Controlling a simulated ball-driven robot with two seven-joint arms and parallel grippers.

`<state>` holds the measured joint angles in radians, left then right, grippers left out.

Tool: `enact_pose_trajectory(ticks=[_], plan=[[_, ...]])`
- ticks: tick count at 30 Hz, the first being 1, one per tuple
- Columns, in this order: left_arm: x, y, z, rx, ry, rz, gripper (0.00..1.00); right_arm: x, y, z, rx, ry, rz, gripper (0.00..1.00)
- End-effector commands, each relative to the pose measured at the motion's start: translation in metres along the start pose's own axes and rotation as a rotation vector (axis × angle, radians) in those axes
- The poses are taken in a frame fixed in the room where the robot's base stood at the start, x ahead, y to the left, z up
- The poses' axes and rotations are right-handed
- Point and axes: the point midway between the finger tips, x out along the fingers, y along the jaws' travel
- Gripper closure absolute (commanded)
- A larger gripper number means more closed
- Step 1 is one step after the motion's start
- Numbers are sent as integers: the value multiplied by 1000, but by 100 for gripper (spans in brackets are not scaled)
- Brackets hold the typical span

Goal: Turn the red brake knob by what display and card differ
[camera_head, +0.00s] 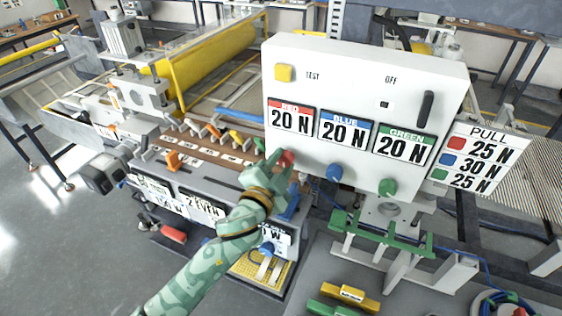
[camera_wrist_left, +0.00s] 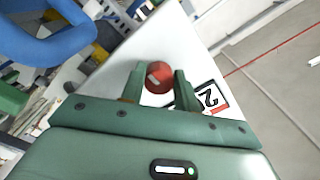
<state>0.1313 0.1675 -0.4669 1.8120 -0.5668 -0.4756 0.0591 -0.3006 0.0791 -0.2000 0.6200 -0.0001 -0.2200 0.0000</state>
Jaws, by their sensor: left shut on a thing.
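The red knob (camera_head: 287,158) sits on the lower left of the white control box (camera_head: 360,60). My left gripper (camera_head: 272,165) reaches it and is shut on it. In the left wrist view the red knob (camera_wrist_left: 159,77) shows between the two fingers (camera_wrist_left: 158,88). The red display (camera_head: 291,116) reads 20 N, the blue display (camera_head: 343,130) 20 N and the green display (camera_head: 404,145) 20 N. The PULL card (camera_head: 480,160) lists red 25 N, blue 30 N and green 25 N. My right gripper is not in view.
The blue knob (camera_head: 334,171) and green knob (camera_head: 387,187) sit right of the red knob. A yellow button (camera_head: 284,72) and a black lever (camera_head: 426,108) are higher on the box. A green rack (camera_head: 380,236) stands below, with a yellow bar (camera_head: 349,296) in front.

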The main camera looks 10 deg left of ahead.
Motion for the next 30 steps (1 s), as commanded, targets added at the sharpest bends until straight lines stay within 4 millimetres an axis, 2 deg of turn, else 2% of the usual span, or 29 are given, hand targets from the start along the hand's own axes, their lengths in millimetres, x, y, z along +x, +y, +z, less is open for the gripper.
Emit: enact_pose_trajectory(ticks=[13, 14, 15, 16, 25, 30], plan=[[0, 1, 0, 10, 0, 1, 92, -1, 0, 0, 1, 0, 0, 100], [0, 1, 0, 10, 0, 1, 63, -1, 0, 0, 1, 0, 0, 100], [0, 1, 0, 9, 0, 1, 52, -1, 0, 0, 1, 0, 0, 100], [0, 1, 0, 9, 0, 1, 47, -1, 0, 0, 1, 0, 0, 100], [-2, 0, 0, 9, 0, 1, 47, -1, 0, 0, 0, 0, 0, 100], [-23, 1, 0, 7, 0, 2, 47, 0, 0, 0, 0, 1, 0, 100]])
